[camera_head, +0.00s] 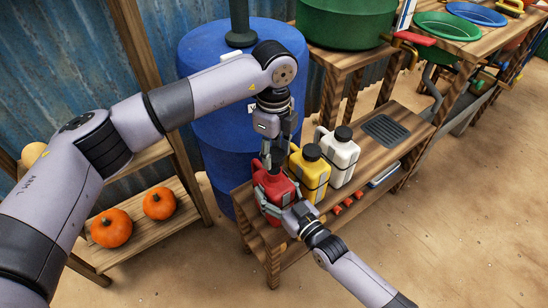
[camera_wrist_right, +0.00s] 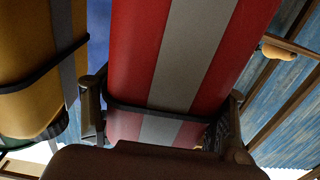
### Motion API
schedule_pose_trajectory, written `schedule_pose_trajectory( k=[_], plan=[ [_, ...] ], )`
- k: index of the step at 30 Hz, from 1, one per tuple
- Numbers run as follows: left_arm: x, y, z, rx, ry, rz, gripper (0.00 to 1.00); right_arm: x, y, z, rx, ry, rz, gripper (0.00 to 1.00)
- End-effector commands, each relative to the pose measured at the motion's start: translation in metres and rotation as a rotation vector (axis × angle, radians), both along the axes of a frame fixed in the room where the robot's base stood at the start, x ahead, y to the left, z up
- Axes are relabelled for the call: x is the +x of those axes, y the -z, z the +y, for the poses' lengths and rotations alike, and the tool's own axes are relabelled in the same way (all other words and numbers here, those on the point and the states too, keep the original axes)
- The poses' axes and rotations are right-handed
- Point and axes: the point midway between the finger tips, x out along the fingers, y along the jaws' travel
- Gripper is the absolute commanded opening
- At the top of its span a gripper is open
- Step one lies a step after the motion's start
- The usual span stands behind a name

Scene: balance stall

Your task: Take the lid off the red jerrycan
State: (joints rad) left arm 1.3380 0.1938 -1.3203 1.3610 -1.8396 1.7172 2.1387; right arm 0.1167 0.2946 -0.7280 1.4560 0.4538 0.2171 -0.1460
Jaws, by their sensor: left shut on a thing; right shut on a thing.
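The red jerrycan (camera_head: 272,187) stands upright at the left end of the wooden bench, with a grey stripe and a dark band. In the right wrist view the jerrycan (camera_wrist_right: 180,50) fills the middle. My right gripper (camera_head: 278,207) is shut on its body from the front; its fingers show on both sides in the wrist view (camera_wrist_right: 160,112). My left gripper (camera_head: 274,158) points down from above and is shut at the top of the red jerrycan, where its lid is. The lid is mostly hidden by the fingers.
A yellow jerrycan (camera_head: 310,172) and a white jerrycan (camera_head: 338,155), both with black lids, stand close to the right. A blue barrel (camera_head: 215,130) is behind. Pumpkins (camera_head: 111,228) sit on a left shelf.

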Motion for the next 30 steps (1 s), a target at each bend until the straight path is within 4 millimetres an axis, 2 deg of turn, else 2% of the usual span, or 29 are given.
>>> schedule_pose_trajectory(
  k=[3,8,9,20,30],
  plan=[
    [-0.0003,-0.0084,-0.0001,0.000,0.001,0.000,0.07,-0.0002,0.0007,0.0000,-0.001,0.000,0.001,0.00],
    [-0.0005,-0.0084,-0.0002,0.001,0.001,0.001,0.07,-0.0002,0.0006,0.0000,-0.001,0.000,0.001,0.00],
    [-0.0005,-0.0084,-0.0002,0.001,0.001,0.001,0.07,-0.0002,0.0006,0.0000,-0.001,0.000,0.001,0.67],
    [-0.0005,-0.0082,-0.0002,0.001,0.001,0.001,0.07,-0.0001,0.0003,-0.0001,0.000,0.000,0.000,0.90],
    [-0.0005,-0.0081,-0.0002,0.001,0.001,0.001,0.07,-0.0016,0.0003,-0.0012,0.000,0.000,0.000,0.90]
  ],
)
